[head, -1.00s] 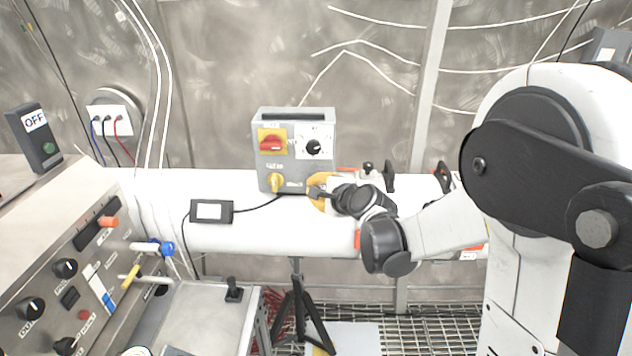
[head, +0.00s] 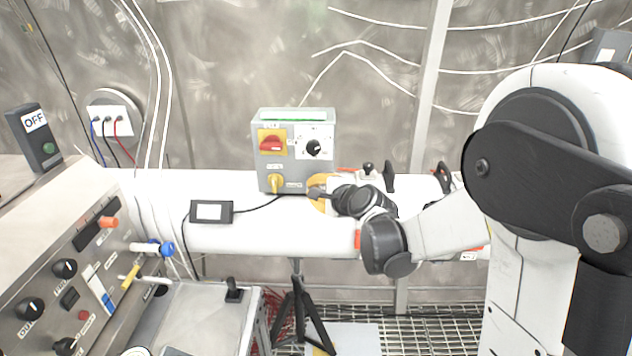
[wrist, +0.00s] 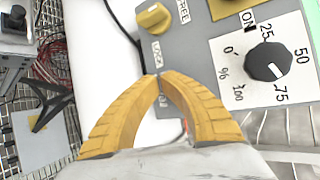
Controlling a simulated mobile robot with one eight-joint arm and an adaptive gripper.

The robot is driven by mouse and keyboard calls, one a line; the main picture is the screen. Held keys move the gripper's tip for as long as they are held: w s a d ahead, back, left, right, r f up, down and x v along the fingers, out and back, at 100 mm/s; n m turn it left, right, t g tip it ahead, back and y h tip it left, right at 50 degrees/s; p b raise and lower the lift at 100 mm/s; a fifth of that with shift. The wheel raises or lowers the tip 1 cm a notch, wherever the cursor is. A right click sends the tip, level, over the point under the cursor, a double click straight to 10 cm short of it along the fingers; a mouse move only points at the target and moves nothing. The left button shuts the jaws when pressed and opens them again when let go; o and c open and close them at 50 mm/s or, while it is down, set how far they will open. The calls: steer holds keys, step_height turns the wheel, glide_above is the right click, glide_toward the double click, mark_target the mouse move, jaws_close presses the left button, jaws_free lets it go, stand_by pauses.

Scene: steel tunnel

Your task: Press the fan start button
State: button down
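A grey control box (head: 293,150) stands on the white pipe, with a red switch (head: 271,142) on a yellow plate, a black dial (head: 313,147) and a yellow knob (head: 275,183). The wrist view shows the dial (wrist: 267,61) and the knob (wrist: 153,18), marked with LOCK and FREE. My gripper (wrist: 158,78) has its yellow fingertips together at the lower edge of the box face. In the head view my gripper (head: 316,194) is beside the box's lower right corner. No button shows at the fingertips; whether they touch one is hidden. The strip on top of the box looks green.
A small black display (head: 211,212) with a cable lies on the pipe (head: 150,222) left of the box. A console (head: 75,270) with knobs and levers fills the lower left. A dark OFF box (head: 35,138) with a green button stands on it. A tripod (head: 300,310) stands below.

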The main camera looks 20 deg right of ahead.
steer(key=shift+s+a, duration=0.15)
steer(key=shift+s, duration=0.25)
steer(key=s, duration=0.2)
steer(key=s+a, duration=0.1)
steer(key=s, duration=0.2)
steer(key=shift+s+a, duration=0.3)
steer(key=shift+a, duration=0.1)
stand_by(0.4)
steer(key=s+f+n+g+h+b, duration=0.1)
steer(key=s+f+n+g+b, duration=0.2)
steer(key=s+n, duration=0.6)
steer(key=s+d+f+n+g+h+b, duration=0.1)
steer(key=s+n, duration=0.8)
steer(key=s, duration=0.9)
step_height(320, 180, down, 3)
steer(key=g+h+b, duration=0.1)
steer(key=g+b, duration=0.1)
steer(key=shift+d+f+b, duration=0.2)
steer(key=shift+d+b, duration=0.1)
